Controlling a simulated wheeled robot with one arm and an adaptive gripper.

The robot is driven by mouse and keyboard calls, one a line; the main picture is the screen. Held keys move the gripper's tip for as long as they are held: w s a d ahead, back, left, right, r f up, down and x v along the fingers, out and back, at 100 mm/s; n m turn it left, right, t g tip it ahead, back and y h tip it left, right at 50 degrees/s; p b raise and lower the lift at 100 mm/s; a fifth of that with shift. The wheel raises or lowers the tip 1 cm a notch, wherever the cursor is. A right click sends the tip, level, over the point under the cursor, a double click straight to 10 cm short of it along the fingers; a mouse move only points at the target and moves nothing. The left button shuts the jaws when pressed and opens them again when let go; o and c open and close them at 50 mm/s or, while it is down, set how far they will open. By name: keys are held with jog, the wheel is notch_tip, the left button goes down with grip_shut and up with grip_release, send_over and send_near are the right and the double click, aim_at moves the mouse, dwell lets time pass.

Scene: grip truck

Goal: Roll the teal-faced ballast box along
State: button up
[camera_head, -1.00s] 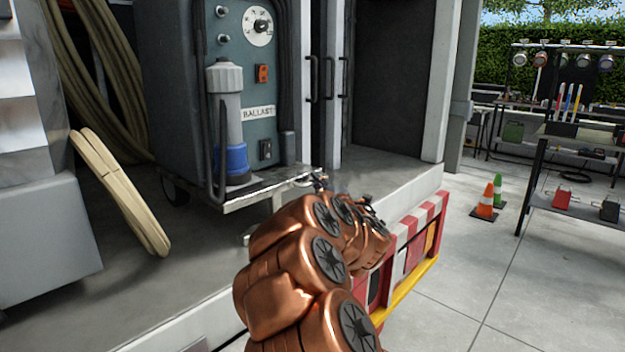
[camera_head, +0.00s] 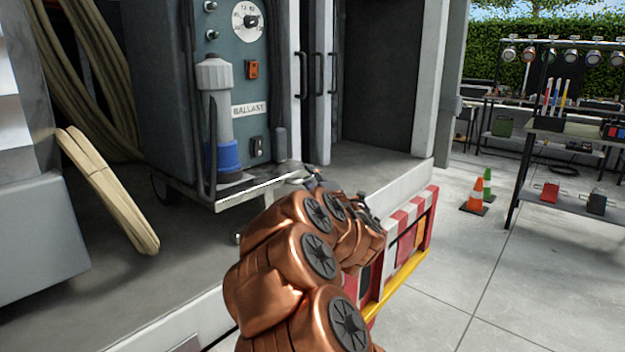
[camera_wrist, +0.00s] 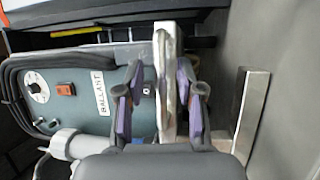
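The teal-faced ballast box (camera_head: 270,95) stands upright on the truck's grey deck, with a dial, an orange switch and a "BALLAST" label on its face. A bright metal ledge (camera_head: 235,197) runs along its foot, with casters beneath. My gripper (camera_head: 317,180) is small and partly hidden by my copper arm at the ledge's right end. In the wrist view the box's teal face (camera_wrist: 78,82) lies sideways at left. My gripper (camera_wrist: 161,78) has its purple-padded fingers on either side of a bright metal bar (camera_wrist: 167,50). The fingers are open, with a gap visible at the left finger.
A grey cylinder with a blue base (camera_head: 216,115) stands in front of the box face. Tall cabinet doors (camera_head: 318,60) are just right of the box. The deck edge (camera_head: 405,190) drops to open paving with cones (camera_head: 476,195).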

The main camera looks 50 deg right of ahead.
jog(key=v, duration=1.1)
jog(key=shift+s, duration=0.35)
jog(key=shift+s+a, duration=0.1)
jog(key=shift+a, duration=0.15)
dwell(0.9)
